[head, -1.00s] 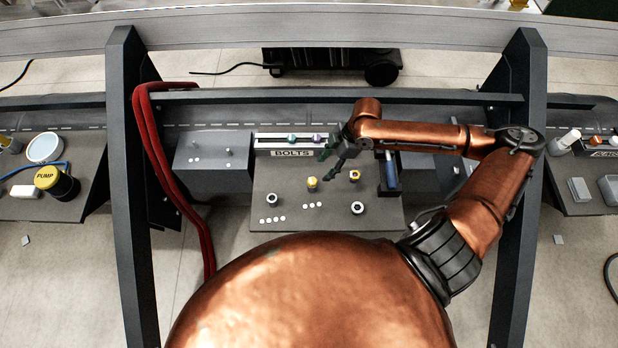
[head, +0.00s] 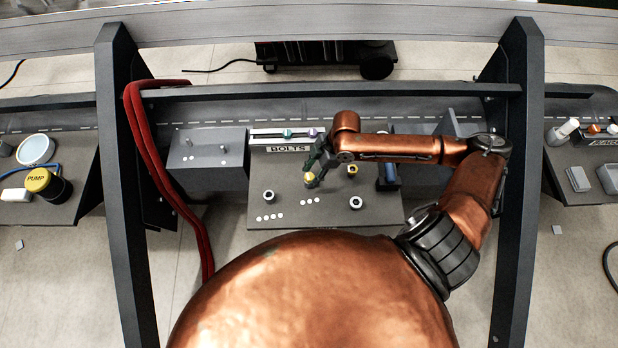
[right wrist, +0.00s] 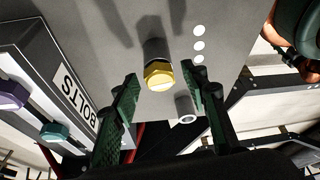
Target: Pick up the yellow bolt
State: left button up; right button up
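A yellow bolt (head: 310,178) with a hex head stands upright on the grey bench panel, partly hidden by my right gripper (head: 316,170). In the right wrist view the bolt's yellow head (right wrist: 159,77) lies between the two green fingers of my right gripper (right wrist: 158,84). The fingers are open, with a visible gap on each side of the head. A second yellow bolt (head: 352,169) stands to the right on the same panel. My left gripper is not in view.
The bench panel (head: 290,215) also carries two dark-ringed posts (head: 269,197) (head: 355,202) and white dots. A BOLTS rack (head: 288,148) with coloured pieces stands behind. A blue-handled object (head: 390,174) is at the right. Red hoses (head: 160,160) hang at the left.

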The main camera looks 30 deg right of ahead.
grip_shut()
jog(key=shift+r, duration=0.1)
dwell(0.4)
